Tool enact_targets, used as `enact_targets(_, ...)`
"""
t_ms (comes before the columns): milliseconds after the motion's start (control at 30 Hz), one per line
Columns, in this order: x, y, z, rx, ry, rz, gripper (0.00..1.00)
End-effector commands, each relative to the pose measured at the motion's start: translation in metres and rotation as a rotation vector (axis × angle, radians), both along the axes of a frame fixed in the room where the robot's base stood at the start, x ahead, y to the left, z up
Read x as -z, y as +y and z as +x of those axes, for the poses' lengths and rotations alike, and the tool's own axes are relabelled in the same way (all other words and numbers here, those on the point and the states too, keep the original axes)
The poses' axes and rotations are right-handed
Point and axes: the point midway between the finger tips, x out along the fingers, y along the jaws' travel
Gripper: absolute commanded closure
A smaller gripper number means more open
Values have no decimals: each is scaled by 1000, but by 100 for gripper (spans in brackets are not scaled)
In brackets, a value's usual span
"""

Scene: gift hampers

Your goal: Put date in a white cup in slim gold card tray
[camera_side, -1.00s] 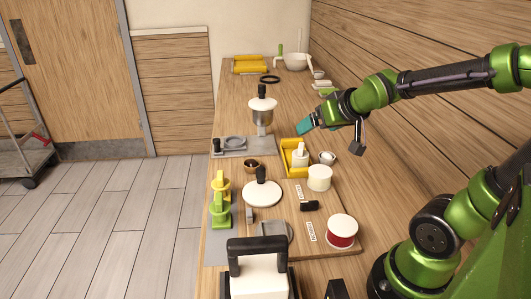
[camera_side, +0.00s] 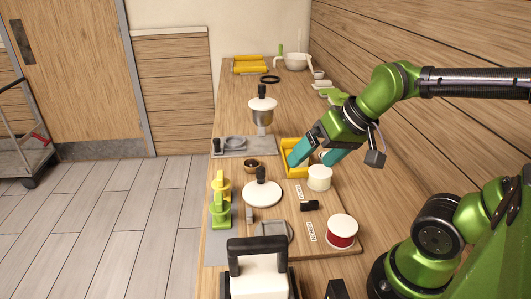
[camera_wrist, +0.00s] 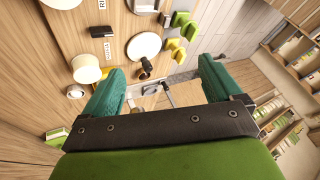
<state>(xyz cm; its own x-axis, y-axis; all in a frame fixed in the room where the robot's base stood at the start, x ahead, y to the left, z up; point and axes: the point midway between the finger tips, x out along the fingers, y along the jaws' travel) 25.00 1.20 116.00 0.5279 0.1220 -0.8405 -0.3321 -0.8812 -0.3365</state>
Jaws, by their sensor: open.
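The small white cup with a brown date (camera_wrist: 76,91) stands on the table, just outside one finger in the wrist view. In the side view my gripper mostly covers it. The slim gold card tray (camera_side: 294,174) shows as a yellow tray at mid-table in the side view, partly behind a finger. The white item standing in it earlier is now hidden. My gripper (camera_side: 311,156) is open, tilted down, its teal fingers spread over the tray and cup area. It also shows in the wrist view (camera_wrist: 157,78), with nothing visibly held.
A white round box (camera_side: 319,178) stands close in front of the fingers. A brown bowl (camera_side: 252,165) and a white disc with a black knob (camera_side: 262,193) lie to the left. A dispenser (camera_side: 262,113) rises behind. A red tub (camera_side: 342,232) stands nearer the front.

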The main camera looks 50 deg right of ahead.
Motion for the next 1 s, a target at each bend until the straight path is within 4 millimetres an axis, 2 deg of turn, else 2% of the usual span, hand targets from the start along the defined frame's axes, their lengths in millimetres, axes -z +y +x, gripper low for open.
enact_targets(100, 2, -36, 32, 87, 87, -8, 8)
enact_targets(267, 5, -100, 76, 113, 202, -54, 8)
enact_targets(400, 18, -166, 106, 83, 307, -98, 8)
enact_targets(533, 37, -232, 123, 19, 402, -132, 8)
enact_targets(600, 49, -267, 127, -32, 450, -148, 8)
enact_targets(700, 62, -309, 131, -123, 504, -171, 8)
enact_targets(833, 61, -337, 137, -268, 531, -214, 8)
enact_targets(900, 49, -339, 140, -337, 523, -244, 8)
enact_targets(1000, 46, -336, 138, -405, 524, -248, 8)
